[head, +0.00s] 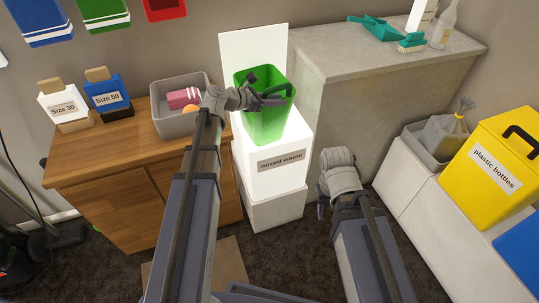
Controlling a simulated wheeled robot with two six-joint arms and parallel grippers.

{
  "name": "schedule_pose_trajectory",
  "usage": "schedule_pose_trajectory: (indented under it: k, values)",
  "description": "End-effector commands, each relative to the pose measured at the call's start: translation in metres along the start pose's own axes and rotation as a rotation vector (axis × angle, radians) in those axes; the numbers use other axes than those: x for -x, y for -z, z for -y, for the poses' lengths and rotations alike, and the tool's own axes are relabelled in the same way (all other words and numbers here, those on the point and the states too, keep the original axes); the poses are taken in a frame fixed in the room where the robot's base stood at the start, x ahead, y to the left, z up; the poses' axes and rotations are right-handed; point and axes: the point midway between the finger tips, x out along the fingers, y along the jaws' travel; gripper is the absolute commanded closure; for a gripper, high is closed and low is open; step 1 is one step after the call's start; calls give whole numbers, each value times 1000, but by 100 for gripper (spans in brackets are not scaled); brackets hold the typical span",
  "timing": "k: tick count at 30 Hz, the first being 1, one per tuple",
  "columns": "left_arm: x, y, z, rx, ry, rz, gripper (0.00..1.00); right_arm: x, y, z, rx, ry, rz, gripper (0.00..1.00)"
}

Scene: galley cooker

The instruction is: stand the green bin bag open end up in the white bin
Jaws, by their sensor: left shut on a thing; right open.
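The green bin bag (262,124) is upright with its open end up, at the white bin (292,154) labelled "mixed waste". The bin's white lid (243,48) stands raised behind it. The bag's lower end overlaps the top of the bin in the head view; I cannot tell how deep inside it is. My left gripper (276,97) is shut on the bag at its upper rim, and my wrist hides part of its left side. My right gripper (321,208) is open and empty, low to the right of the bin, pointing down.
A wooden cabinet (110,160) at left holds a grey tub (180,122) with small items and two size-labelled boxes. A grey counter (395,62) stands behind right, with a teal dustpan (374,27) and brush. A yellow plastic-bottles bin (492,160) is at right. Dark carpet lies between.

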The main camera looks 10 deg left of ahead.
Motion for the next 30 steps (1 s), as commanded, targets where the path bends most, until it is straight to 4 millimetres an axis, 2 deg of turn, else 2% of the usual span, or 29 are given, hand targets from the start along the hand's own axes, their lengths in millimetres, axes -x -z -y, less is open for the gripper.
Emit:
schedule_pose_trajectory:
  k: [1, 9, 20, 21, 30]
  values:
    - [-4, 10, 1, 0, 0, 0, 100, -11, 1, 1, 0, 0, 0, 50]
    - [-16, 37, 3, 0, 0, 0, 100, -40, 2, 4, 0, 0, 0, 50]
    - [-17, 41, 4, 0, 0, 0, 100, -44, 3, 4, 0, 0, 0, 50]
    - [-17, 41, 4, 0, 0, 0, 73, -44, 3, 4, 0, 0, 0, 50]
    - [-17, 41, 4, 0, 0, 0, 39, -44, 3, 4, 0, 0, 0, 50]
